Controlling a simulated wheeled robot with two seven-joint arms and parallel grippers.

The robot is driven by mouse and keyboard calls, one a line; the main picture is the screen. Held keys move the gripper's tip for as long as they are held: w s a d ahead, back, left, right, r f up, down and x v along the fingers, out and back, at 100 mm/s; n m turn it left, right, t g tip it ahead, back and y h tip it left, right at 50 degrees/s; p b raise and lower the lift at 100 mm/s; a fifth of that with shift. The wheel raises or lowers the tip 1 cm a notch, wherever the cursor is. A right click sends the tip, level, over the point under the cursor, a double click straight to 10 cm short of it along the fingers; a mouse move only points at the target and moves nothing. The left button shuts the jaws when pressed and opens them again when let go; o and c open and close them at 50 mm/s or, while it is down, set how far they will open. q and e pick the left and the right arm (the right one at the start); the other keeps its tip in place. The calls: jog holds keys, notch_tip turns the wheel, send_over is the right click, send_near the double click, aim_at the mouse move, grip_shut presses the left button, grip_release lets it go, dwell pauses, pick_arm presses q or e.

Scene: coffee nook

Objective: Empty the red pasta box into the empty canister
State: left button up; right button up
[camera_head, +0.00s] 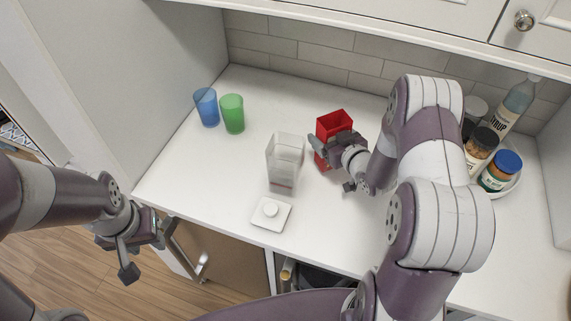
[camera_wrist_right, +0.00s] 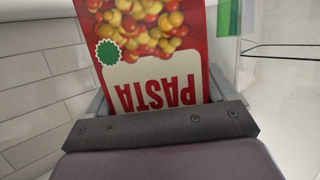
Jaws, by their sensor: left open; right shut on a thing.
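The red pasta box (camera_head: 334,123) stands roughly upright at the middle of the counter, its top seeming open. My right gripper (camera_head: 330,161) is shut on it from the right. In the right wrist view the box (camera_wrist_right: 150,72) shows a pasta picture and the word PASTA upside down, with the gripper (camera_wrist_right: 160,128) across its lower part. The clear canister (camera_head: 284,158) stands just left of the box, uncapped and looking empty. A white square lid with a knob (camera_head: 270,214) lies in front of it. My left gripper (camera_head: 148,248) is open and empty, off the counter's front left edge.
A blue cup (camera_head: 206,107) and a green cup (camera_head: 232,114) stand at the back left. At the right, a tray (camera_head: 508,188) holds jars (camera_head: 499,171) and a syrup bottle (camera_head: 514,104), partly behind my right arm. The counter's left front is clear.

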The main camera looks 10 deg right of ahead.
aim_at(327, 116)
jog(key=shift+n+h, duration=0.3)
jog(key=shift+n, duration=0.1)
jog(key=w+r, duration=0.1)
jog(key=w+r+p, duration=0.2)
jog(key=r, duration=0.1)
jog(key=shift+a, duration=0.35)
jog(key=shift+w+a+r+n+p, duration=0.2)
jog(key=shift+r+n, duration=0.1)
jog(key=shift+r, duration=0.15)
jog(key=shift+w+a+r+n+p, duration=0.2)
jog(key=shift+r+n, duration=0.1)
jog(key=shift+r, duration=0.1)
jog(key=shift+s+a+r+n+t+h, duration=0.1)
jog(key=shift+a+r+n+t+h, duration=0.25)
jog(key=shift+r+n+h, duration=0.35)
jog(key=shift+a, duration=0.1)
jog(key=shift+s+f, duration=0.1)
jog(key=shift+s+a+p, duration=0.1)
jog(key=shift+s+a, duration=0.2)
jog(key=shift+s, duration=0.35)
jog(key=shift+s+a+p, duration=0.15)
jog(key=shift+s+a, duration=0.2)
jog(key=shift+s, duration=0.25)
jog(key=shift+s+a+p, duration=0.1)
jog(key=shift+s+a, duration=0.2)
jog(key=shift+s, duration=0.35)
